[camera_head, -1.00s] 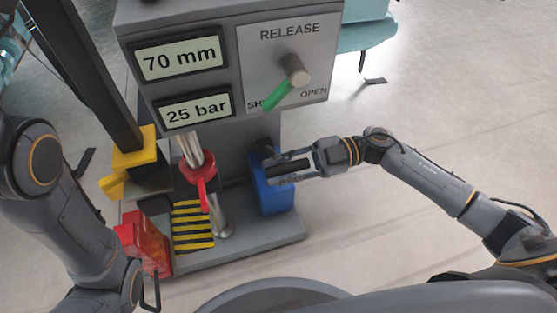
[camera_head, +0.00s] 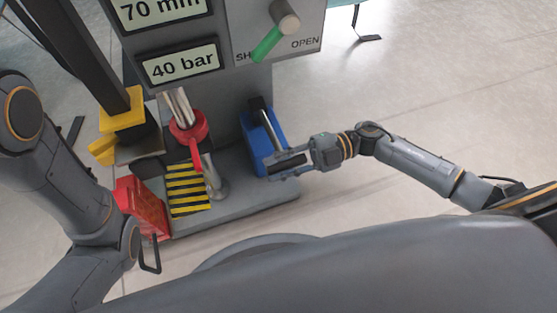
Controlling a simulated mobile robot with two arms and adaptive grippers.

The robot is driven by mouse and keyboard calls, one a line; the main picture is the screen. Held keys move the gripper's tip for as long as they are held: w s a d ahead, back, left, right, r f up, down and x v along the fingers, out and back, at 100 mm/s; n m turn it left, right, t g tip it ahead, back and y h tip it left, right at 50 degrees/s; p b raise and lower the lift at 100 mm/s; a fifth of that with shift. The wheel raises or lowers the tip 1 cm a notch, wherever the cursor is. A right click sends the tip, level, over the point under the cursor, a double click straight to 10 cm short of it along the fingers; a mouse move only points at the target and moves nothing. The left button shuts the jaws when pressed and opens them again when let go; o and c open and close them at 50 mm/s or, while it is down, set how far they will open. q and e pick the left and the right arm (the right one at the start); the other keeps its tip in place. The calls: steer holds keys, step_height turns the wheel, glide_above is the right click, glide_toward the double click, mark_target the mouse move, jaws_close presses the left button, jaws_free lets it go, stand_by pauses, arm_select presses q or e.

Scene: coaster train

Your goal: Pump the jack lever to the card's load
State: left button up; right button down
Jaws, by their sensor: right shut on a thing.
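The blue jack pump (camera_head: 250,142) stands on the right of the grey base, its metal lever (camera_head: 265,115) slanting down to the right. My right gripper (camera_head: 287,163) is shut on the black grip at the lever's end, low beside the pump. The lower display (camera_head: 180,66) reads 40 bar, and the upper one (camera_head: 160,8) reads 70 mm, partly cut off. The green release handle (camera_head: 266,44) points toward the partly hidden SHUT label. No load card shows.
A red collar (camera_head: 188,126) sits around the metal ram above a yellow-black striped plate (camera_head: 188,190). A red block (camera_head: 141,207) stands at the base's left edge, near my left arm. A dark post with a yellow foot (camera_head: 122,115) rises behind. Floor to the right is clear.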

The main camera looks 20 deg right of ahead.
steer(key=shift+f, duration=0.2)
steer(key=c, duration=1.1)
jaws_free()
steer(key=shift+w, duration=0.1)
steer(key=shift+c, duration=0.2)
steer(key=shift+r, duration=0.1)
steer(key=d, duration=1.2)
steer(key=shift+w, duration=0.2)
